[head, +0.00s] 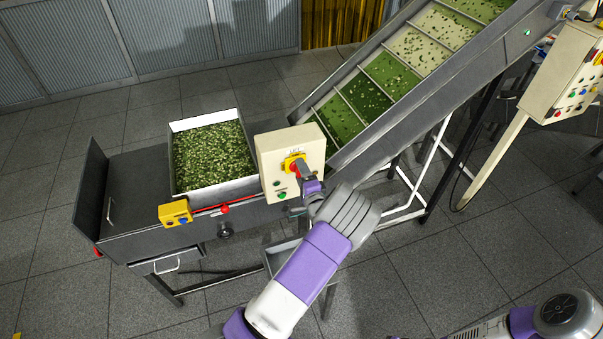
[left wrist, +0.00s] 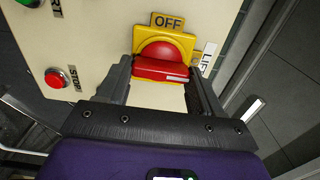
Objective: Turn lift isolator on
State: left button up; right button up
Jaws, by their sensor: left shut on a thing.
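The lift isolator is a red rotary handle on a yellow plate (head: 288,161), on the cream control box (head: 265,148) beside the conveyor. In the left wrist view the red handle (left wrist: 160,69) lies between the two dark fingers of my left gripper (left wrist: 163,78), which is shut on it. An OFF label (left wrist: 167,22) shows at the plate's top edge, and a partly covered LIFT label (left wrist: 207,56) at its right. In the head view my left gripper (head: 304,178) partly hides the handle. My right gripper is out of view; only part of that arm shows at bottom right.
A red stop button (left wrist: 54,78) and a green start button sit on the same box. A tray of green pieces (head: 182,127) stands left of it, with a yellow button box (head: 174,213) in front. The inclined conveyor (head: 448,87) rises right.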

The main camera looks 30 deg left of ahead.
pick_arm(q)
jog(key=o, duration=1.1)
jog(key=shift+c, duration=0.2)
jog(key=b+v, duration=0.1)
jog(key=v, duration=0.6)
jog(key=shift+s+d, duration=0.15)
jog(key=shift+d, duration=0.1)
jog(key=s+d+f+n+g+h+b, duration=0.25)
jog(key=s+f+h, duration=0.2)
jog(key=f, duration=0.85)
jog(key=s+d+f+n+g+h+b, duration=0.25)
jog(key=s+f+h+b, duration=0.2)
jog(key=f, duration=0.85)
jog(key=s+d+f+n+g+h+b, duration=0.3)
jog(key=s+d+f+h, duration=0.1)
jog(key=s+d, duration=0.3)
jog(key=s+d+f+n+g+h+b, duration=0.2)
jog(key=s+d+f+g+h+b, duration=0.1)
jog(key=s, duration=0.6)
jog(key=d+f+h, duration=0.1)
jog(key=d+f, duration=0.1)
jog(key=d, duration=0.1)
jog(key=shift+s+d+n+h, duration=0.35)
jog(key=shift+d+n+h, duration=0.05)
